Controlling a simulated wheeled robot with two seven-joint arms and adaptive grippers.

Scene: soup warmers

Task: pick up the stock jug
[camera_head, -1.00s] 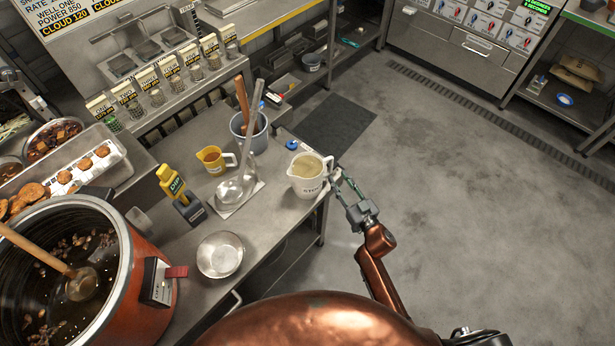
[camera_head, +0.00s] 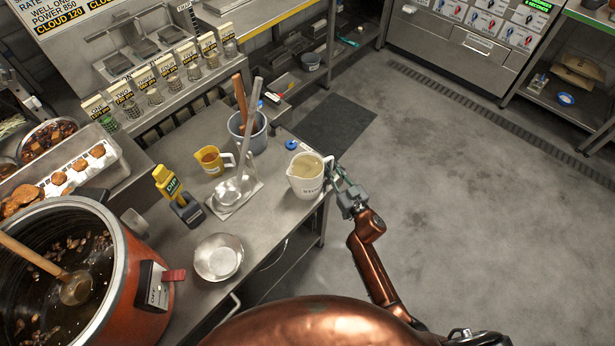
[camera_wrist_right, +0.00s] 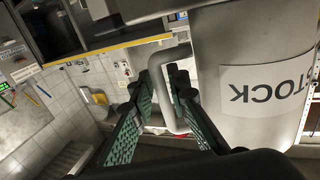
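My right gripper (camera_head: 336,174) is at the jug's right side. In the wrist view, its green-padded fingers (camera_wrist_right: 166,92) lie close on both sides of the jug's handle (camera_wrist_right: 164,72) and look shut on it. My left gripper is not in view.
A metal bowl (camera_head: 218,257) is nearer. Open floor (camera_head: 460,190) lies right of the counter.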

